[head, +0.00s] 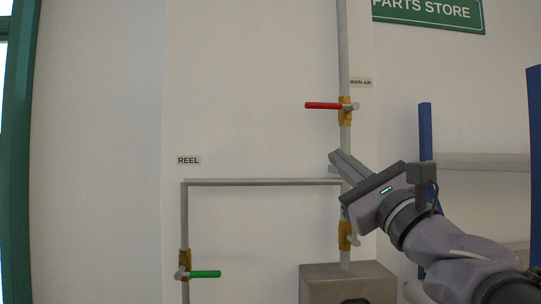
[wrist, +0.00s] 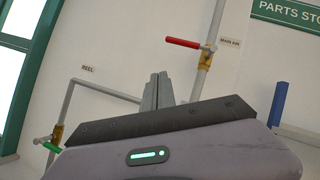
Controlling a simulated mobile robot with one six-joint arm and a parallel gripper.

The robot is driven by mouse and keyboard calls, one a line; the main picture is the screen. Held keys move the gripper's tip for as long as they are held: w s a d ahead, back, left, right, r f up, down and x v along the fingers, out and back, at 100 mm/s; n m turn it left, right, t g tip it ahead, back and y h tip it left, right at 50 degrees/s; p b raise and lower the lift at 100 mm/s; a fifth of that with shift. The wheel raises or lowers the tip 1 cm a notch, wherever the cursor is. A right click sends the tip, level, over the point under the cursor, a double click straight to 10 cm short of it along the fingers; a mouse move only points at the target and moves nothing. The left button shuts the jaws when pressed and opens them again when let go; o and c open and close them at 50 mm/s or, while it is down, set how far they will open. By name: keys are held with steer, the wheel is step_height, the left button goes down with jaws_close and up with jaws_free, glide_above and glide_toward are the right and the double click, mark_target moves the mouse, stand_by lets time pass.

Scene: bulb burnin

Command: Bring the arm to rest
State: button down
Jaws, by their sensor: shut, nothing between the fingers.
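My gripper (head: 338,159) is shut and empty, held up in front of the wall pipes. Its closed fingers also show in the wrist view (wrist: 160,80), pointing up. In the head view the fingers overlap the vertical pipe (head: 344,45) near where the horizontal branch pipe (head: 260,182) meets it; I cannot tell whether they touch. My arm reaches in from the lower right. The red valve handle (head: 323,106), under the MAIN AIR label, lies level above the gripper. The green valve handle (head: 205,274), on the REEL branch, lies level at lower left.
A third brass valve (head: 345,236) sits behind my gripper, partly hidden. A grey box (head: 345,283) stands below it. Blue-posted shelving (head: 425,130) is at the right, close to my arm. A green door frame (head: 18,150) is at the far left. The wall left of the pipes is clear.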

steer(key=shift+d+f, duration=0.1)
steer(key=shift+d, duration=0.05)
steer(key=shift+s, duration=0.1)
steer(key=s+a+f+n+g+y+b, duration=0.1)
steer(key=s+a+f+n+g, duration=0.3)
steer(key=f, duration=0.4)
steer(key=s+a+f+n+g+y+b, duration=0.1)
steer(key=a+f+n+g+b, duration=0.15)
steer(key=a+f+n, duration=0.4)
steer(key=s+a+f+n+g+y+b, duration=0.1)
steer(key=s+a+f+g, duration=0.25)
steer(key=f, duration=0.55)
steer(key=s+d+f+n+g+h+b, duration=0.1)
steer(key=s+d+f+n+g+h, duration=0.1)
steer(key=s+f, duration=0.3)
steer(key=s+d+f+n+g+h+b, duration=0.1)
steer(key=s+d+f+n+g+h, duration=0.1)
steer(key=f, duration=1.2)
steer(key=s+d+f+n+g+h+b, duration=0.1)
steer(key=s+d+f+n+g+h, duration=0.1)
steer(key=s+f+n, duration=0.4)
step_height(320, 180, down, 4)
steer(key=shift+s+d+r+g+h, duration=0.1)
steer(key=shift+s+d+g+h, duration=0.35)
steer(key=shift+s+h, duration=0.65)
steer(key=shift+w, duration=0.15)
